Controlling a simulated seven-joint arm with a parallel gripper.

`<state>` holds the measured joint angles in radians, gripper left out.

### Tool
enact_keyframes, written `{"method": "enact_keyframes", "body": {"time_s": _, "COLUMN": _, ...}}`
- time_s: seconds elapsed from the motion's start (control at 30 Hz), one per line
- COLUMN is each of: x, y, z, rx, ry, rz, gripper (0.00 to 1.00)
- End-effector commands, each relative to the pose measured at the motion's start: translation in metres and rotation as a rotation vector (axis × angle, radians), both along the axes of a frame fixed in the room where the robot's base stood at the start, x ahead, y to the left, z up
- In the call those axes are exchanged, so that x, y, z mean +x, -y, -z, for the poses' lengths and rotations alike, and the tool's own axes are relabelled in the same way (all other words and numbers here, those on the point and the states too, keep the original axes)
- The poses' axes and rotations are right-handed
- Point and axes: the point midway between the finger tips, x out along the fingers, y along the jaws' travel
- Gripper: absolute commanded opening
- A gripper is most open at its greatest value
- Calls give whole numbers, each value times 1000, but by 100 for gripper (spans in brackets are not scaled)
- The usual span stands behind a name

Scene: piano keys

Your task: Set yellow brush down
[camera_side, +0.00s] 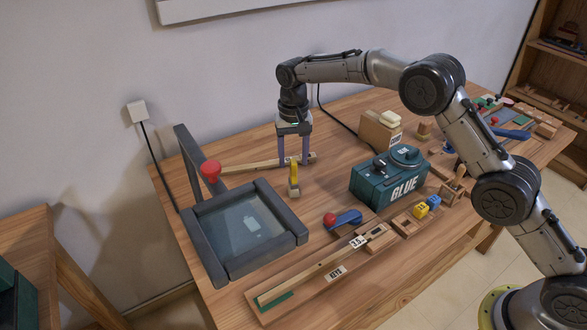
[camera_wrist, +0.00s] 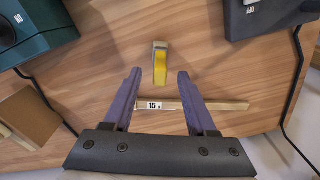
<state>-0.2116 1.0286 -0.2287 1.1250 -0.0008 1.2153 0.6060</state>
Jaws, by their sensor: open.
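The yellow brush (camera_side: 293,181) is on the table just in front of my gripper (camera_side: 293,162) in the side view. In the wrist view the yellow brush (camera_wrist: 160,64) lies between and slightly beyond the fingertips of my gripper (camera_wrist: 160,74). There is a gap on both sides, and neither finger touches it. The fingers point down, spread open and empty. Whether the tips touch the table is hard to tell.
A wooden strip (camera_wrist: 215,106) with a "15" label lies under my gripper. A dark framed tray (camera_side: 238,228) with a red knob (camera_side: 210,170) stands left. A green GLUE box (camera_side: 385,180) is right. A blue red-ended tool (camera_side: 345,219) and long wooden key (camera_side: 305,280) lie in front.

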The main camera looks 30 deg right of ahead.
Motion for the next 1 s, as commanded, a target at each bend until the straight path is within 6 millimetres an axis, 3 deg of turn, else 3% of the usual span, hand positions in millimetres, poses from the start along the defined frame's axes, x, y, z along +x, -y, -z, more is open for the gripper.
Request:
{"method": "enact_keyframes", "body": {"time_s": 0.1, "x": 1, "y": 0, "z": -26, "rx": 1, "ry": 4, "rz": 0, "gripper": 57}}
{"method": "enact_keyframes", "body": {"time_s": 0.3, "x": 1, "y": 0, "z": -57, "rx": 0, "ry": 2, "rz": 0, "gripper": 57}}
{"method": "enact_keyframes", "body": {"time_s": 0.8, "x": -2, "y": 2, "z": -77, "rx": 2, "ry": 6, "rz": -3, "gripper": 57}}
{"method": "enact_keyframes", "body": {"time_s": 0.87, "x": -7, "y": 5, "z": -87, "rx": 3, "ry": 16, "rz": -10, "gripper": 57}}
{"method": "enact_keyframes", "body": {"time_s": 1.0, "x": -30, "y": 21, "z": -126, "rx": 10, "ry": 59, "rz": -41, "gripper": 57}}
